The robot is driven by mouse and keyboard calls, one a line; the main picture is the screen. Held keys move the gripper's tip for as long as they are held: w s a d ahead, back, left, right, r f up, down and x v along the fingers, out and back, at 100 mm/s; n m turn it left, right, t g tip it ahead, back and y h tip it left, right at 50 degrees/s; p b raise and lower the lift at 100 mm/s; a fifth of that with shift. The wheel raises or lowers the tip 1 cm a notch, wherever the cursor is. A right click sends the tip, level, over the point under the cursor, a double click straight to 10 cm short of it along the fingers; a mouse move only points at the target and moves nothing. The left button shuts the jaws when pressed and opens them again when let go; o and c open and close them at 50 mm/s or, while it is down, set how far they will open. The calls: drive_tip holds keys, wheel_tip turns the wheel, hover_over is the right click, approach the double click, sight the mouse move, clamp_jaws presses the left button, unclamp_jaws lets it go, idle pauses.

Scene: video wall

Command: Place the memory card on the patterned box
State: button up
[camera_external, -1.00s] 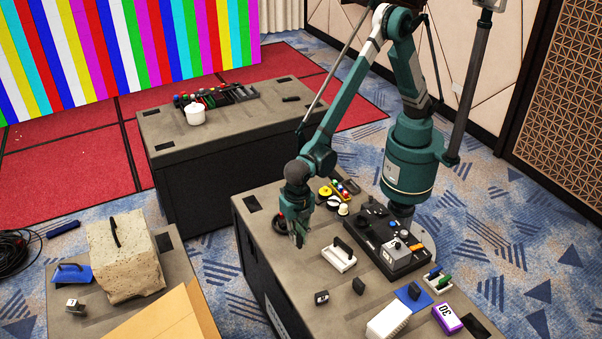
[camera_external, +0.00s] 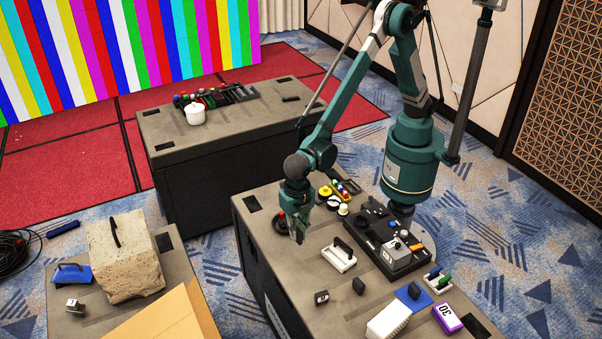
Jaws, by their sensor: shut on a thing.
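My gripper (camera_external: 298,236) points down over the left part of the near dark case (camera_external: 285,283). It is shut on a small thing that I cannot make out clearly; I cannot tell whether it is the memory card. I cannot pick out a memory card elsewhere. A speckled beige block (camera_external: 133,275), which may be the patterned box, stands on the low case at the left, well away from my gripper. A thin black thing (camera_external: 115,231) lies on its top.
A white-based block with a black handle (camera_external: 338,258), a black control panel (camera_external: 398,262), a white block (camera_external: 388,321) and a purple box (camera_external: 447,318) stand on the near case. A blue-based handled tool (camera_external: 72,273) lies beside the speckled block. A gap separates the cases.

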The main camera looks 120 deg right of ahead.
drive_tip(key=shift+a, duration=0.1)
drive_tip(key=s+a+r+p, duration=0.1)
drive_tip(key=a+r+p, duration=0.1)
drive_tip(key=a, duration=0.8)
drive_tip(key=s+a+r+p, duration=0.2)
drive_tip(key=a, duration=0.8)
wheel_tip(320, 180, up, 4)
drive_tip(key=r+m+p, duration=0.1)
drive_tip(key=p, duration=0.2)
hover_over(392, 320)
drive_tip(key=shift+f, duration=0.25)
drive_tip(key=shift+f, duration=0.1)
drive_tip(key=shift+f, duration=3.05)
drive_tip(key=shift+f+b, duration=0.35)
drive_tip(key=shift+f, duration=1.5)
drive_tip(key=shift+f, duration=0.2)
